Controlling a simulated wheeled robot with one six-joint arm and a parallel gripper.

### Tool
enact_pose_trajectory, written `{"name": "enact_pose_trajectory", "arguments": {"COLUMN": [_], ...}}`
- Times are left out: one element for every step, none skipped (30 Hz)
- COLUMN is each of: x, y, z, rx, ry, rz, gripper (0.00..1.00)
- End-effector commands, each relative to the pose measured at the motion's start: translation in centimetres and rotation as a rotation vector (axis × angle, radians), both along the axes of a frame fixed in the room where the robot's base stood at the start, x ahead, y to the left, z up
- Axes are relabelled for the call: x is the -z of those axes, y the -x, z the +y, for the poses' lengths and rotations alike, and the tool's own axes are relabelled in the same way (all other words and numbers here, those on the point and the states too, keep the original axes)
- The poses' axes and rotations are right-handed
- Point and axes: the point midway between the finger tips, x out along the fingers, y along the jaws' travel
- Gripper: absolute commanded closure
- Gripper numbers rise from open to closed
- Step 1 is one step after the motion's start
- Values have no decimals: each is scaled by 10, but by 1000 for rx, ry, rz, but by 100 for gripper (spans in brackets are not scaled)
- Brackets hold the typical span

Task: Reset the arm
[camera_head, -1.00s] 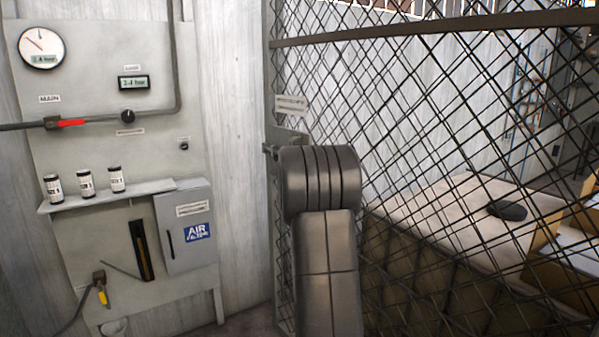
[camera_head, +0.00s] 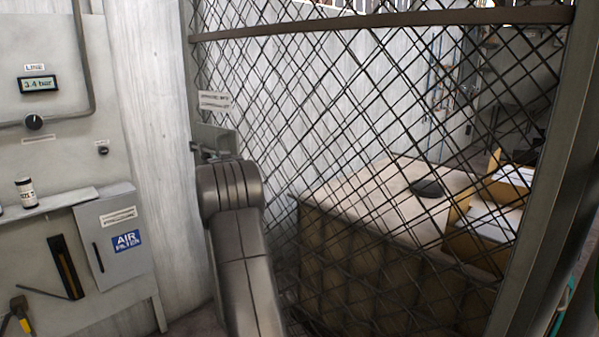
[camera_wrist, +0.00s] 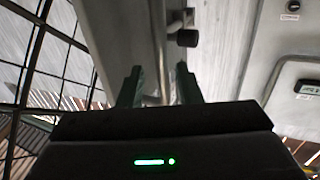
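My gripper (camera_wrist: 159,85) shows in the wrist view with its two dark fingers apart and nothing held between them. In the head view my arm (camera_head: 240,250) rises from the bottom, left of centre, in front of the mesh gate's hinge or latch side. My gripper is hidden there behind the arm. A metal latch fitting (camera_head: 212,140) shows just above the arm.
A mesh gate (camera_head: 350,110) fills the middle, with a dark frame post (camera_head: 540,200) at right. Behind it stands a table (camera_head: 360,195) with a dark round object (camera_head: 427,187). At left is a panel with a line gauge (camera_head: 38,84), a shelf and an air filter box (camera_head: 112,240).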

Motion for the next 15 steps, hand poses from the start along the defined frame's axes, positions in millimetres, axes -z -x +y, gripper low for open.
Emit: {"name": "enact_pose_trajectory", "arguments": {"x": [-1, -1, -1, -1, -2, -1, -1, -2, -2, -1, -1, -1, -1, -1, -1], "y": [-7, -10, -15, -18, -21, -25, -27, -29, -32, -33, -35, -37, -38, -38, -39], "z": [4, 5, 8, 9, 10, 12, 14, 15, 16, 17, 17, 18, 19, 19, 19], "rx": [-1, -1, -1, -1, -1, -1, -2, -2, -2, -2, -2, -1, -1, -1, -1], "ry": [1, 1, 1, 1, 0, 1, 1, 0, -1, 0, 0, 0, 0, 0, 0], "rz": [0, -2, 0, 0, 0, 0, -2, -1, -2, -1, -1, -1, -1, -1, -1], "gripper": [68, 68, 68, 68, 68, 68, 68, 68, 68, 68, 68, 68, 68, 68, 68]}}
